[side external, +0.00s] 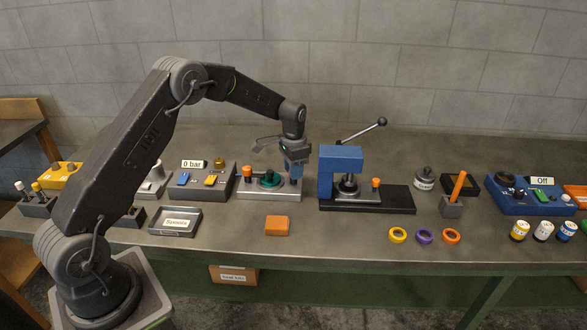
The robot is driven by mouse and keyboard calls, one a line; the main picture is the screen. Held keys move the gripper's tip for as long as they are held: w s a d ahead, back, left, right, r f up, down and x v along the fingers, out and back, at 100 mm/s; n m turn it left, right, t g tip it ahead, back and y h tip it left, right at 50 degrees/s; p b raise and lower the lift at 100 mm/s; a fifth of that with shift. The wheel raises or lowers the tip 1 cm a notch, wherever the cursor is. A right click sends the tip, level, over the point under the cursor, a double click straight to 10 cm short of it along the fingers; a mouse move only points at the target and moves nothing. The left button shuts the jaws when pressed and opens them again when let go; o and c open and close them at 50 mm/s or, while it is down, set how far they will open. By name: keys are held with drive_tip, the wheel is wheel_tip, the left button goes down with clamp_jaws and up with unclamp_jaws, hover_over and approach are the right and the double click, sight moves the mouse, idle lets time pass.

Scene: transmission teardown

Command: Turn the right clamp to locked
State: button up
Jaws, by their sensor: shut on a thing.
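A grey fixture (268,193) near the middle of the bench holds a round teal part (267,180). An orange-topped clamp (247,172) stands upright at the fixture's left end. My gripper (294,172) points down over the fixture's right end, shut on the right clamp there. The right clamp is almost wholly hidden by the gripper's fingers, so which way it is turned cannot be told.
A blue press (340,162) with a long lever stands close to the right of my gripper. The grey box under the "0 bar" sign (192,164) is to the left. An orange block (277,226) lies in front. Coloured rings (425,237) lie front right.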

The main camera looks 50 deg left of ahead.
drive_tip(key=n, duration=1.2)
drive_tip(key=shift+n, duration=0.4)
idle(0.3)
drive_tip(key=o, duration=0.9)
drive_tip(key=shift+o, duration=0.2)
wheel_tip(320, 180, up, 14)
